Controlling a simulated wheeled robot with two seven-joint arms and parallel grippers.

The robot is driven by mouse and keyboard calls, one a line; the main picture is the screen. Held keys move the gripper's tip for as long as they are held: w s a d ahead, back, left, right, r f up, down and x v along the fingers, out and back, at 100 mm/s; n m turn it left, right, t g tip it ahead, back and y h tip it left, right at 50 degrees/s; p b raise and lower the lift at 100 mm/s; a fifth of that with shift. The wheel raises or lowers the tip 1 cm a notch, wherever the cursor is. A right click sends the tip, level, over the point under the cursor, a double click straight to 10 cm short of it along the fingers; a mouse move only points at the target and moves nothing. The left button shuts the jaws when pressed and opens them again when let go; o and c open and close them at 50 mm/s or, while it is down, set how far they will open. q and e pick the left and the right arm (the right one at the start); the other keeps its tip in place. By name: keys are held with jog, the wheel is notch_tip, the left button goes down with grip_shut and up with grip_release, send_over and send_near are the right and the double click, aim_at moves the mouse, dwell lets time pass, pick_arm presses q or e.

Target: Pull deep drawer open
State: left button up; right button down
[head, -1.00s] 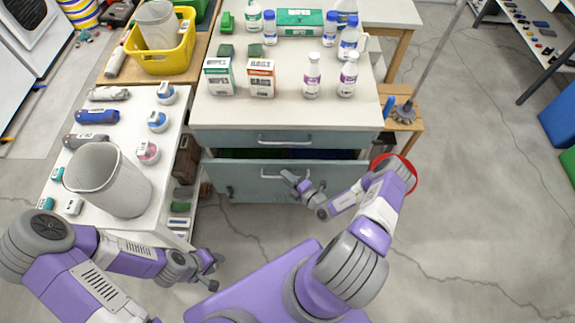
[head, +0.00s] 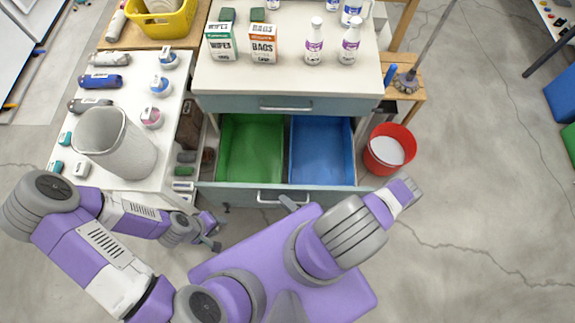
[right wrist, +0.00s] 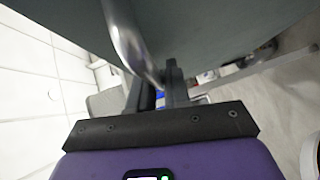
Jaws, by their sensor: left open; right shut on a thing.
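The deep drawer (head: 230,197) is the lower, grey-blue one of the cabinet and stands well open. A green bin (head: 252,150) and a blue bin (head: 321,150) show inside it. Its metal handle (head: 268,197) is on the front, and it fills the upper middle of the right wrist view (right wrist: 128,40). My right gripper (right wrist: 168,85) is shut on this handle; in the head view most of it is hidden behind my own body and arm. My left gripper (head: 213,234) is open and empty, left of and below the drawer front.
The upper drawer (head: 225,104) is shut beneath the white countertop (head: 225,78), which holds boxes and bottles. A white side table (head: 115,180) with a grey bin (head: 115,150) stands at the left. A red bucket (head: 375,162) stands right of the drawer.

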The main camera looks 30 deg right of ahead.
jog(key=shift+s+a, duration=0.45)
jog(key=shift+s, duration=0.3)
jog(key=c, duration=1.2)
grip_release()
jog(key=v, duration=0.7)
jog(key=shift+s, duration=0.3)
jog(key=shift+r, duration=0.15)
